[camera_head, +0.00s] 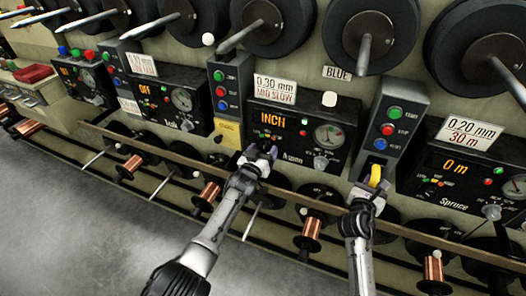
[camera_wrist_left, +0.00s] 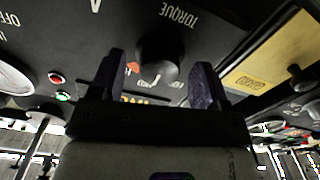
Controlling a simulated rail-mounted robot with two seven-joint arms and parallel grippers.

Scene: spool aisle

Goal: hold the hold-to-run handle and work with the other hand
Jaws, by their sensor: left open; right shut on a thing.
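My right gripper (camera_head: 366,197) is shut on the yellow hold-to-run handle (camera_head: 375,176), below the button box (camera_head: 391,125) with green, red and blue buttons. My left gripper (camera_head: 258,153) is open at the lower left of the black panel (camera_head: 341,118) whose display reads INCH. In the left wrist view, a black round knob (camera_wrist_left: 160,58) under the word TORQUE lies between the two spread fingers (camera_wrist_left: 157,82). I cannot tell whether the fingers touch it. In the head view the left gripper hides this knob.
Neighbouring panels read OFF (camera_head: 151,90) and 0 m (camera_head: 455,165). Another button box (camera_head: 221,95) stands left of the INCH panel. A rail (camera_head: 290,198) and copper spools (camera_head: 311,230) run below. Large black reels (camera_head: 372,35) hang above. Grey floor (camera_head: 90,240) is clear at lower left.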

